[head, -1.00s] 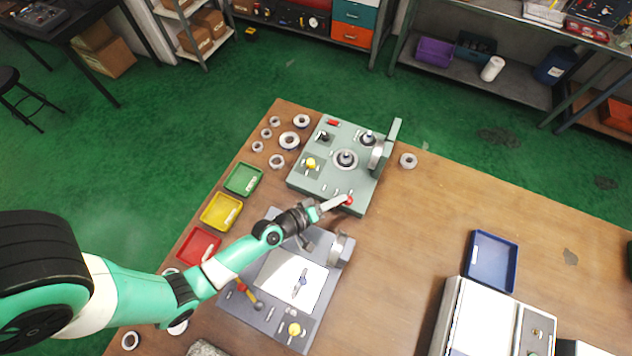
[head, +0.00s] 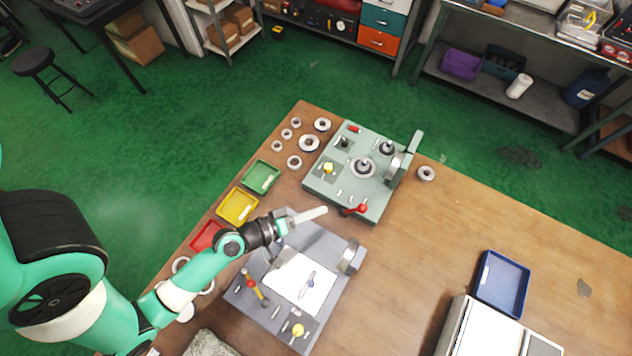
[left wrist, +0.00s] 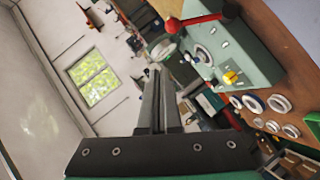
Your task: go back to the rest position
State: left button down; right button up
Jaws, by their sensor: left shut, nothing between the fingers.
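My left gripper (head: 322,212) is shut and empty, raised above the table between the green fixture and the grey fixture. Its closed fingers also show in the left wrist view (left wrist: 155,80), pointing away from the camera. The green fixture (head: 385,196) has a lever with a red knob (head: 362,208), just right of my fingertips and apart from them. The red knob shows at the top of the left wrist view (left wrist: 231,9). My right gripper is not in view.
The grey fixture (head: 240,292) with a white plate (head: 290,275) lies below my left arm. Green (head: 275,180), yellow (head: 254,212) and red trays stand along the left table edge, with several rings behind. A blue tray (head: 503,284) is at right. The table's middle right is clear.

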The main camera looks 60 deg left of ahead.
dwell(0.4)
pick_arm(q)
jog(key=w+d+r+m+t+h, duration=0.2)
jog(key=w+r+t, duration=0.1)
jog(key=w+r, duration=0.55)
jog(key=w+d+r+m+t+h, duration=0.1)
jog(key=w+r+m+t, duration=0.15)
jog(key=w+r, duration=0.65)
jog(key=s+d+r+m+t+h, duration=0.1)
jog(key=d+r+m+t+h, duration=0.15)
jog(key=r, duration=0.95)
jog(key=d+r+m+t+h, duration=0.1)
jog(key=d+r+m, duration=0.2)
jog(key=r, duration=0.9)
jog(key=s+a+r+m+t+y, duration=0.15)
jog(key=s+r, duration=0.35)
jog(key=r, duration=0.6)
jog(key=s+d+r+m+t+y, duration=0.1)
jog(key=s+r+m+t+y, duration=0.2)
jog(key=r, duration=0.8)
notch_tip(320, 180, up, 16)
jog(key=a+p, duration=0.1)
jog(key=p, duration=1.6)
jog(key=shift+s+f+n, duration=0.2)
jog(key=shift+f+n, duration=0.05)
jog(key=shift+n, duration=0.2)
